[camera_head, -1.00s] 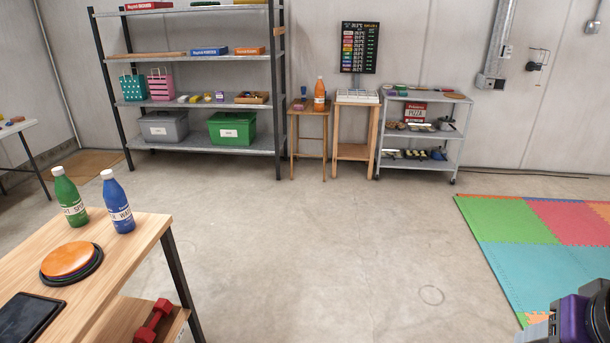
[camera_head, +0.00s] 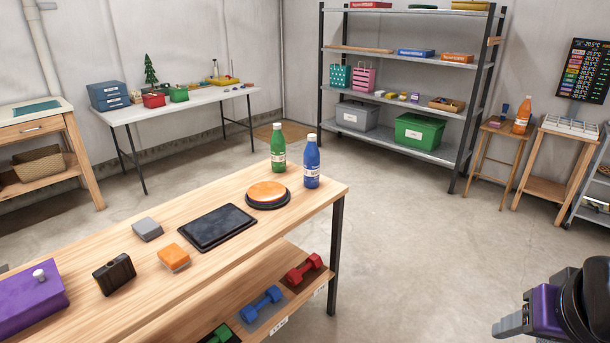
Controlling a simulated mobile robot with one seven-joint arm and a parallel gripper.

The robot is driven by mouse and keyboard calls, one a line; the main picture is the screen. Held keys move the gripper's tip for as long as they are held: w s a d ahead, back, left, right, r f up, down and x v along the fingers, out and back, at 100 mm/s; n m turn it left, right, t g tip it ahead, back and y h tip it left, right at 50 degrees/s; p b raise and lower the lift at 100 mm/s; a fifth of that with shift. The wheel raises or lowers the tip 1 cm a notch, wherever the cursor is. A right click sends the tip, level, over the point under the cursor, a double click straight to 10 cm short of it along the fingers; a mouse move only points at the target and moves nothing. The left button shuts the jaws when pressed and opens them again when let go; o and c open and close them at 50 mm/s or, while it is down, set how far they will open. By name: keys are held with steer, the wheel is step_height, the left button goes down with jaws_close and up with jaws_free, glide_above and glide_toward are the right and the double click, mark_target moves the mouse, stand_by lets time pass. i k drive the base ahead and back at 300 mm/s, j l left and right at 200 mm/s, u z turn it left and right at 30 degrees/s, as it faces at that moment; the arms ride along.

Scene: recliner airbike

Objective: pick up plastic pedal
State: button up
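I cannot make out for sure which thing is the plastic pedal. On the wooden workbench (camera_head: 215,212) lie several small blocky things: a grey block (camera_head: 147,229), an orange block (camera_head: 173,258) and a black case-like piece (camera_head: 114,273). My gripper (camera_head: 508,326) shows at the lower right, with grey finger parts beside a purple and black wrist. It is over the open floor, well to the right of the workbench and apart from everything on it. Whether its fingers are open or shut does not show.
The workbench also holds a black tablet (camera_head: 217,227), stacked discs (camera_head: 268,192), green (camera_head: 278,150) and blue (camera_head: 312,165) bottles and a purple box (camera_head: 30,303). Dumbbells (camera_head: 262,303) lie on its lower shelf. A white table (camera_head: 190,103) and metal shelving (camera_head: 402,62) stand behind. Floor right of the bench is clear.

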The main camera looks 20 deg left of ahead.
mark_target(117, 272)
steer(key=u, duration=2.25)
steer(key=i+u, duration=0.25)
steer(key=i, duration=0.35)
steer(key=i+l+u, duration=0.2)
steer(key=i, duration=0.35)
steer(key=k+j+u, duration=0.1)
steer(key=j+u, duration=0.55)
steer(key=j, duration=0.25)
steer(key=l+z, duration=0.35)
steer(key=i+l+z, duration=0.2)
steer(key=l+z, duration=0.15)
steer(key=l, duration=0.2)
